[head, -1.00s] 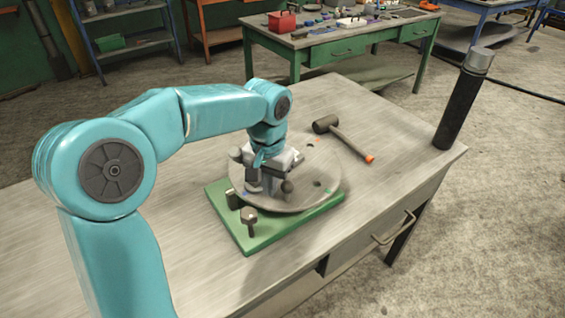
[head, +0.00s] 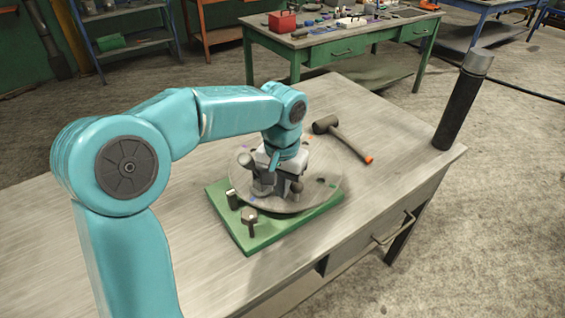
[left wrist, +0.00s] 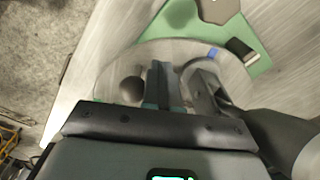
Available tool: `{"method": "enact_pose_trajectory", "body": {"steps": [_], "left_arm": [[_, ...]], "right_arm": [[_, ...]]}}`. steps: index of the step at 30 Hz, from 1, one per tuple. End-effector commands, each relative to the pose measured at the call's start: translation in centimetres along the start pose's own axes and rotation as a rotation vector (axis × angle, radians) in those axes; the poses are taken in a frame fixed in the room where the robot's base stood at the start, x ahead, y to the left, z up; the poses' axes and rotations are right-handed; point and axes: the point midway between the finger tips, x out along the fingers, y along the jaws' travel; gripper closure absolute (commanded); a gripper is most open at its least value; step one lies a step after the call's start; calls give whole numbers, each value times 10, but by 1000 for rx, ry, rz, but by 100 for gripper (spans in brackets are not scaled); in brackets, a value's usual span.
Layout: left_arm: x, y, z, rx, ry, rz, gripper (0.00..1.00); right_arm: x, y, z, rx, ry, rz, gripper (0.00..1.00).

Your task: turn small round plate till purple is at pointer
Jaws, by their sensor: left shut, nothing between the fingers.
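The small round grey plate (head: 318,198) lies on a green base (head: 268,236) on the workbench. I cannot make out a purple mark for sure. A small dark block with a pale top (head: 233,199) at the plate's near-left edge may be the pointer. My left gripper (left wrist: 160,82) is shut and empty, low over the plate beside a dark round knob (left wrist: 132,90); I cannot tell whether they touch. My right gripper is out of view.
A grey knob on a stem (head: 249,216) stands on the base's near corner. A mallet (head: 343,140) lies behind the plate. A tall dark cylinder (head: 462,105) stands at the bench's right corner. The bench left of the base is clear.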

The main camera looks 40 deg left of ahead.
Motion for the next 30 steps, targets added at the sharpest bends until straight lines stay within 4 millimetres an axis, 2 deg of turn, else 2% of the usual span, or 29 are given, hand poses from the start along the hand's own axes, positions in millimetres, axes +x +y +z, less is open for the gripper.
{"method": "enact_pose_trajectory", "body": {"steps": [4, 17, 30], "left_arm": [[-1, 7, -2, 1, 0, 1, 100], [0, 9, -3, 1, 0, 0, 100], [0, 23, -11, 0, 1, 1, 100]], "right_arm": [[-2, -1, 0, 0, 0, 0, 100], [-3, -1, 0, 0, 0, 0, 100], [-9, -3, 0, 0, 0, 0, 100]]}}
